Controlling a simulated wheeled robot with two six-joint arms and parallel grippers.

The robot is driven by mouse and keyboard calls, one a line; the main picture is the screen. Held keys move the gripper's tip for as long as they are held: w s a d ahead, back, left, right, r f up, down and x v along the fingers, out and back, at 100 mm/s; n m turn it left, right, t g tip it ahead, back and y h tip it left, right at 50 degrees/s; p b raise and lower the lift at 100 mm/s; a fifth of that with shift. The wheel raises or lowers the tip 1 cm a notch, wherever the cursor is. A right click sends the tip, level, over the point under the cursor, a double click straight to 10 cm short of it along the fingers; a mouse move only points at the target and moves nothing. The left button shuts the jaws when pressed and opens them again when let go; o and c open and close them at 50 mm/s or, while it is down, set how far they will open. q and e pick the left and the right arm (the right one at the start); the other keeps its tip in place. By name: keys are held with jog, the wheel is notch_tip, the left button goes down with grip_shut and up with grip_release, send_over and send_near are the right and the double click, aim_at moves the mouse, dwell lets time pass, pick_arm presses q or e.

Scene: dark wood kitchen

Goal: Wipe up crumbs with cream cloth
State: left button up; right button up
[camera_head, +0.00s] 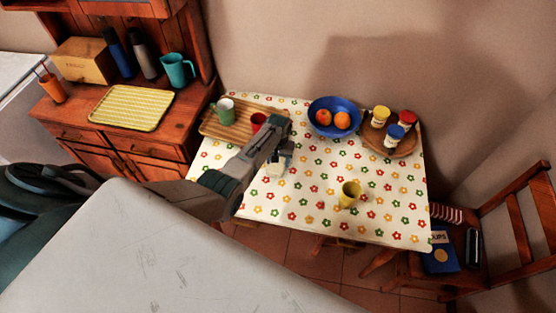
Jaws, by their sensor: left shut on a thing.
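My left gripper (278,160) reaches over the table from the left and is shut on a small cream cloth (275,170). Only part of the cloth shows below the fingers, at the flower-patterned tablecloth; I cannot tell whether it touches it. I cannot make out crumbs at this size against the flower print. The table (318,205) is covered by this white cloth with red, green and yellow flowers. My right gripper is not in view.
A wooden tray (212,127) with a green mug (226,110) and red cup (258,121) lies behind my arm. A blue bowl (320,108) of oranges, a round tray (402,149) of jars and a yellow cup (349,194) stand around. The table's right front is mostly clear.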

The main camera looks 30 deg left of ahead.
pick_arm(q)
jog(key=shift+w+d+f, duration=0.1)
jog(key=shift+w+d, duration=0.05)
jog(key=shift+d, duration=0.35)
jog(key=shift+w+d+f, duration=0.1)
jog(key=shift+d, duration=0.35)
jog(key=shift+w+d, duration=0.25)
jog(key=shift+d, duration=0.6)
jog(key=shift+w+d, duration=0.2)
jog(key=shift+d, duration=0.6)
jog(key=shift+w+d+r+b, duration=0.1)
jog(key=shift+w+d+b, duration=0.15)
jog(key=shift+d, duration=0.5)
jog(key=shift+w+d+r, duration=0.1)
jog(key=shift+w+d, duration=0.1)
jog(key=shift+d, duration=0.35)
jog(key=shift+w+d, duration=0.15)
jog(key=shift+d, duration=0.4)
jog(key=shift+w+d+b, duration=0.25)
jog(key=shift+d+b, duration=0.2)
jog(key=shift+d, duration=0.35)
jog(key=shift+w+d+b, duration=0.2)
jog(key=shift+d+b, duration=0.2)
jog(key=shift+d, duration=0.4)
